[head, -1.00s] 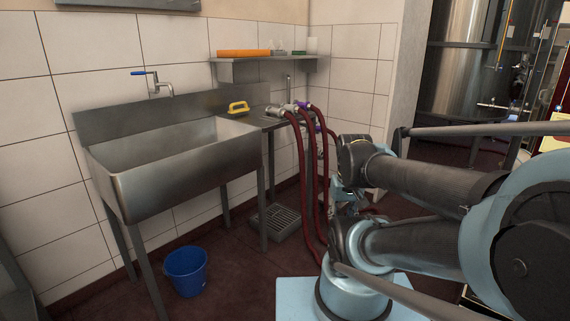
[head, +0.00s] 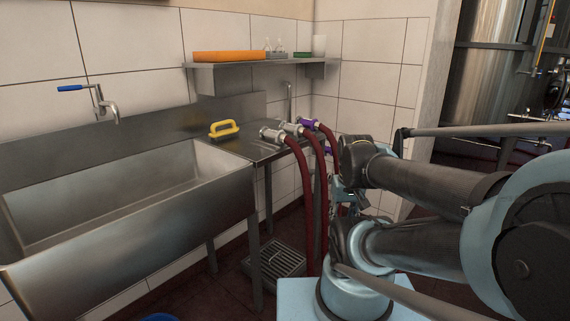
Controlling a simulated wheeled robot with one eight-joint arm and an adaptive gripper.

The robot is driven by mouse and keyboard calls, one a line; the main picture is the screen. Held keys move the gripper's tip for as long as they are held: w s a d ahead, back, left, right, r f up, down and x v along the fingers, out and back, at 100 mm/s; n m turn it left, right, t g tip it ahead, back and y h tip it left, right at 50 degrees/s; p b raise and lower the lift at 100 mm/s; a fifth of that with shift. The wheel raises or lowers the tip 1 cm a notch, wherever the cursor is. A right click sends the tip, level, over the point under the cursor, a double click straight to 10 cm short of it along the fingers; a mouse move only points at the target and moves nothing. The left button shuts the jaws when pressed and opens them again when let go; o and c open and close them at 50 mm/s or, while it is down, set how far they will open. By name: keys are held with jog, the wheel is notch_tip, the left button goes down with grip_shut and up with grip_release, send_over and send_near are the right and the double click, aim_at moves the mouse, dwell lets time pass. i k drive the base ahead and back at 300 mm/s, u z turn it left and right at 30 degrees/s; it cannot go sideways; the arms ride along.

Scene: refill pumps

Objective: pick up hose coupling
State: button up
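Metal hose couplings lie on the steel side table (head: 246,148), on the ends of dark red hoses (head: 311,190) that hang down over its front edge. The nearest coupling (head: 271,134) is plain silver. A second silver coupling (head: 291,128) lies just behind it, and one with a purple part (head: 308,124) is farther right. My gripper (head: 342,195) is partly visible at the folded end of my arm, in front of and to the right of the hoses. It is apart from the couplings; its fingers are too small and hidden to read.
A steel sink (head: 130,215) with a blue-handled tap (head: 98,100) fills the left. A yellow-handled brush (head: 224,129) lies beside it. A wall shelf (head: 225,78) holds an orange item (head: 230,56). A floor grate (head: 275,262) and blue bucket (head: 160,317) stand below.

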aim_at(312, 124)
jog(key=u, duration=0.05)
jog(key=i, duration=1.05)
jog(key=u, duration=0.05)
